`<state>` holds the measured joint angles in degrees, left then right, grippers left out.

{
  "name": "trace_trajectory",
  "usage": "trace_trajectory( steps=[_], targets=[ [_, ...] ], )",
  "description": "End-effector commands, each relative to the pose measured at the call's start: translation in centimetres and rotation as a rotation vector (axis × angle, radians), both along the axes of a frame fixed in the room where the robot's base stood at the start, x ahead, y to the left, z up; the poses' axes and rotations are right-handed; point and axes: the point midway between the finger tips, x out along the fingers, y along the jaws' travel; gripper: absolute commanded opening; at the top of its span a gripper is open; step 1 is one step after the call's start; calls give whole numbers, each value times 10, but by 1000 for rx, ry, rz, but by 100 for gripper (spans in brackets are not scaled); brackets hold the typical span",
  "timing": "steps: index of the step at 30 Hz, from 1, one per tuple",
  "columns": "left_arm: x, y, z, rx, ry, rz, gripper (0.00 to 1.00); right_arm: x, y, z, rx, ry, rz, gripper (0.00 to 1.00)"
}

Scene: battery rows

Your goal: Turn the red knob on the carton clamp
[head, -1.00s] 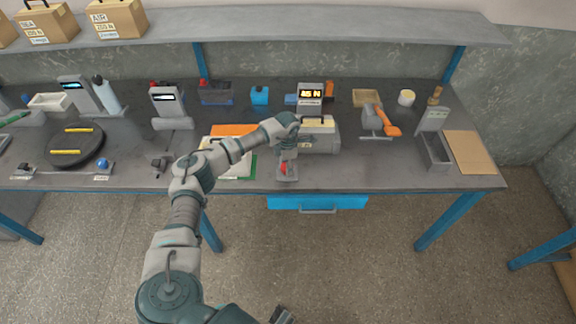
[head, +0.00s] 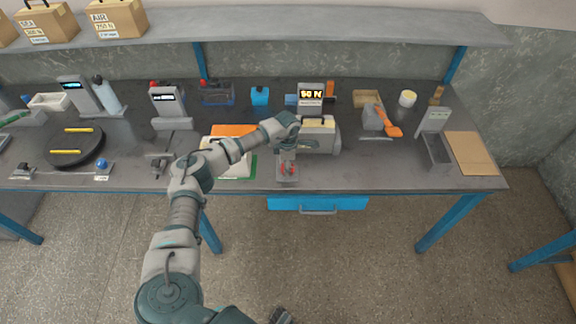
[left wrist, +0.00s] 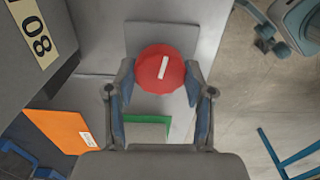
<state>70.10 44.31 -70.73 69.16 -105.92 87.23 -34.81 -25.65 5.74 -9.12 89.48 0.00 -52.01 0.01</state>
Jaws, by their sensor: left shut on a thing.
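The red knob (left wrist: 163,70) has a white mark, slightly tilted from upright in the left wrist view. My left gripper (left wrist: 160,84) has a finger on each side of it, shut on it. In the head view, the left gripper (head: 287,163) is over the front of the table, and the red knob (head: 284,170) shows only in small patches around it. The grey clamp body (head: 324,144) stands right behind it, with a pale block on top. Its lit display (head: 311,94) appears to read 50 N.
An orange sheet (head: 232,130) and a green-edged sheet (head: 253,167) lie left of the clamp, partly under my arm. The table front right of the knob is clear.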

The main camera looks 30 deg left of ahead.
Motion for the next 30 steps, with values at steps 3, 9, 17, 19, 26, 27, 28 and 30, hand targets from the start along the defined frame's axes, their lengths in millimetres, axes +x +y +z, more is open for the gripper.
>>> trace_trajectory(
  steps=[3, 9, 17, 19, 26, 27, 28, 30],
  targets=[
    [0, 3, 0, 5, 0, 4, 75, 0, 0, -1, -1, 1, 0, 40],
    [0, 1, 0, 3, -1, 3, 78, 3, -1, 0, -1, -4, 1, 40],
    [1, 0, 13, 0, -4, 2, 78, 4, 0, 0, 0, -7, 1, 40],
    [1, 1, 25, 0, -4, 3, 78, 3, 0, 0, 0, -7, 1, 40],
    [2, 2, 77, 0, -4, 3, 78, 3, 0, 0, 0, -6, 1, 40],
    [2, 2, 85, 0, -4, 3, 78, 3, 0, 0, 0, -6, 1, 40],
    [1, 2, 90, 0, -2, 3, 78, 3, 0, 0, 0, -6, 1, 40],
    [2, 3, 102, 0, -2, 3, 78, 3, 0, 0, 0, -6, 1, 40]
  ],
)
